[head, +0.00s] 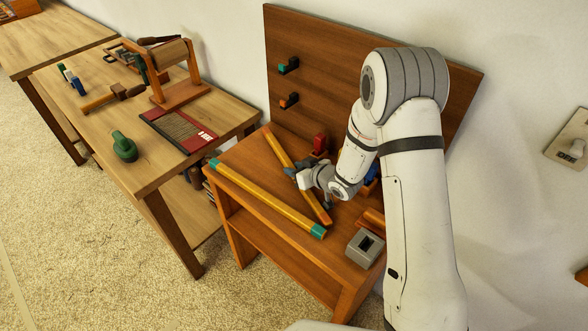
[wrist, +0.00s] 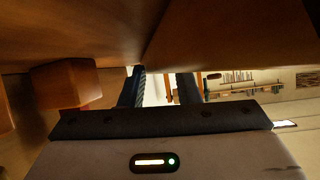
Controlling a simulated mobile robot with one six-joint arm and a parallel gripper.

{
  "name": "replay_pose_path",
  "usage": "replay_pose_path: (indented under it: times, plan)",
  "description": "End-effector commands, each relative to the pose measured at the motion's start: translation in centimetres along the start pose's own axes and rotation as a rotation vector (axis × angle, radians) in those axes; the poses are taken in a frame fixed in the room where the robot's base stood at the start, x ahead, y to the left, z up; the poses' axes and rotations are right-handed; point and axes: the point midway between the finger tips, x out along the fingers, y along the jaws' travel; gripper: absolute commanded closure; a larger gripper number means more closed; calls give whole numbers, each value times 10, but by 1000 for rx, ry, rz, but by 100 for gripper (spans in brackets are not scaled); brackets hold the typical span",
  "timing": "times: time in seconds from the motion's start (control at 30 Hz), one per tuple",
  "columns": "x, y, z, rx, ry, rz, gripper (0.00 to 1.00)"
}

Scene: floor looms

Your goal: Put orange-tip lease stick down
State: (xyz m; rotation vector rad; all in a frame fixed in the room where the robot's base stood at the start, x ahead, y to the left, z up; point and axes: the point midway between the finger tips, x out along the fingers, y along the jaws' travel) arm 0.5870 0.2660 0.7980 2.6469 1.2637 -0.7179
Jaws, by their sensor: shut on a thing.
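The orange-tip lease stick (head: 279,150) is a long yellow-brown bar with orange ends, lying slantwise over the small table (head: 252,157). My gripper (head: 297,177) is shut on it near its middle, and the hand hides part of the bar. I cannot tell whether the stick touches the tabletop or hangs just above it. A second stick with teal tips (head: 265,197) lies along the table's front edge, apart from the first. In the wrist view the two dark fingers (wrist: 162,88) show below a large brown surface; the stick is not clear there.
A wooden back panel (head: 335,60) with teal and orange pegs rises behind the table. A grey block (head: 365,248) sits at the right front, and a red object (head: 320,144) near the panel. A workbench (head: 150,172) with a green object (head: 124,147) stands at left.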

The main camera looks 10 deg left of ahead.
Motion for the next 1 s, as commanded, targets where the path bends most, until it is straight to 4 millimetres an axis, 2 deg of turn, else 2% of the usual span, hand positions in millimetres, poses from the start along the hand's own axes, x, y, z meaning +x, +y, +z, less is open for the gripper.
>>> replay_pose_path:
  times: [0.2, 0.23, 0.5, 0.77, 0.87, 1.0]
  plan:
    - [1, 0, 1, -1, 1, 0, 100]
    - [1, 0, 2, -1, 0, -1, 70]
    - [1, 0, 1, -2, 0, -1, 49]
    - [-1, -1, 1, -2, 1, -1, 49]
    - [-9, 0, 1, -1, 1, 0, 49]
    - [-34, 0, 0, -1, 3, 2, 49]
